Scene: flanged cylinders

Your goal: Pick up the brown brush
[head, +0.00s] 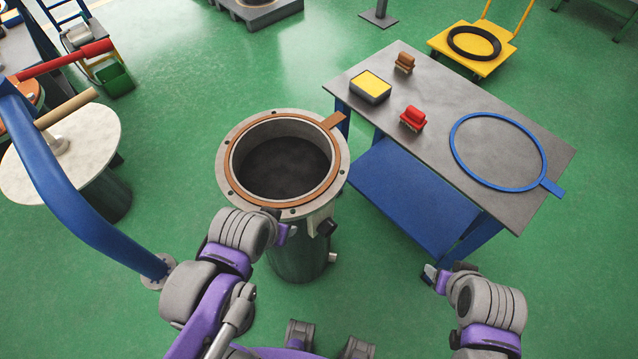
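The brown brush (404,62) stands on the grey top of the blue-legged table (480,110), near its far left corner. My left gripper (285,228) is at the near rim of the open flanged cylinder (240,201), far from the brush; its fingers are mostly hidden behind my wrist. My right gripper (432,273) is in front of the table's near side, low and well away from the brush. Its fingertips are small and partly hidden, so I cannot tell whether they are apart.
A red brush (412,118), a yellow-topped box (370,87) and a blue ring (457,165) with a tab lie on the table. An orange gasket (229,160) with a tab lies on the cylinder's flange. A blue curved bar (75,205) stands at left.

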